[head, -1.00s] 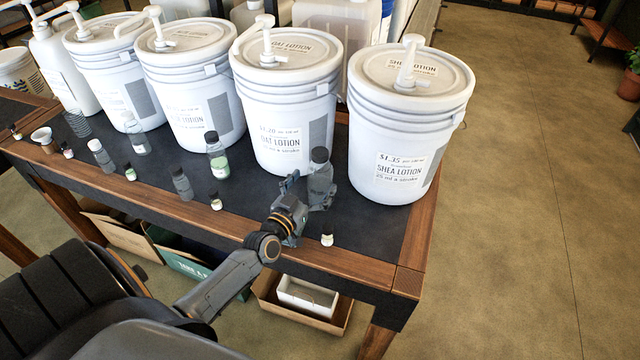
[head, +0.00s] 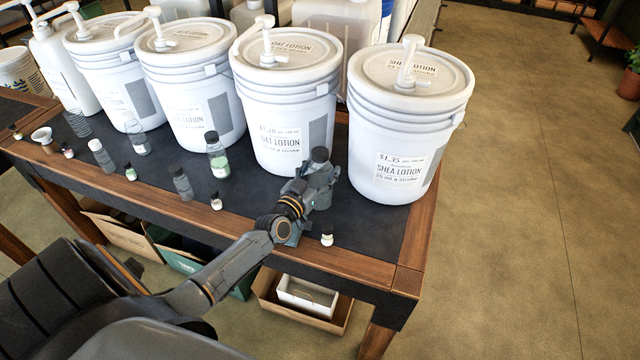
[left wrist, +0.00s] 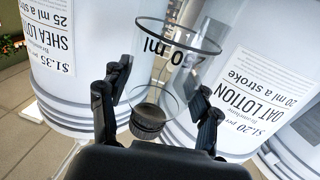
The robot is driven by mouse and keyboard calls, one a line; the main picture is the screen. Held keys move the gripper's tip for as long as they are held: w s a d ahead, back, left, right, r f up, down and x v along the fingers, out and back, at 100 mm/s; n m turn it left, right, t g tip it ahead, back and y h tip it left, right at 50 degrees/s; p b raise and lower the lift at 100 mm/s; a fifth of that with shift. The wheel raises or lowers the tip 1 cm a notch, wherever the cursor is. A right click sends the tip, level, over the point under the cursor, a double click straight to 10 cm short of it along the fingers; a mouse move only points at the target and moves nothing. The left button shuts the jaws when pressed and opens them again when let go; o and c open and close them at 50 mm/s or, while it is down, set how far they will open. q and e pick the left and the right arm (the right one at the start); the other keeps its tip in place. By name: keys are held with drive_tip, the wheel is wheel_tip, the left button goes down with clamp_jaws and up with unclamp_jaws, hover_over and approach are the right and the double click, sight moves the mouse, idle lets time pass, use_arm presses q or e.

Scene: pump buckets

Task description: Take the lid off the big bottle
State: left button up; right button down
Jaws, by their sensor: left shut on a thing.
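The big clear bottle (head: 322,201), with a dark lid (head: 319,154), stands upright on the black tabletop in front of the oat lotion bucket. My left gripper (head: 322,178) is around its upper body, below the lid, and shut on it. In the left wrist view, which is upside down, the bottle (left wrist: 178,68) shows a 250 ml mark. Its ribbed black lid (left wrist: 147,121) is on the bottle, and the fingers (left wrist: 160,100) lie on either side. My right gripper is not in view.
White pump buckets stand behind: oat lotion (head: 285,110) and shea lotion (head: 400,130). A bottle with green contents (head: 217,158), a small bottle (head: 182,183) and small white jars (head: 327,240) stand nearby. The tabletop's right front corner (head: 385,235) is clear.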

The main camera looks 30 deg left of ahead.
sight(316, 165)
use_arm(q)
drive_tip(key=shift+r, duration=0.5)
wheel_tip(316, 165, up, 3)
drive_tip(key=shift+f+p, duration=0.1)
drive_tip(key=shift+p, duration=0.45)
drive_tip(key=s+a+r, duration=0.3)
drive_tip(key=s+r, duration=0.1)
drive_tip(key=s, duration=0.2)
drive_tip(key=s+a+r, duration=0.2)
drive_tip(key=s+r, duration=0.3)
drive_tip(key=s, duration=0.1)
drive_tip(key=shift+s+a+r+b, duration=0.15)
drive_tip(key=shift+s+a+b, duration=0.25)
drive_tip(key=o, duration=0.5)
drive_tip(key=c, duration=0.9)
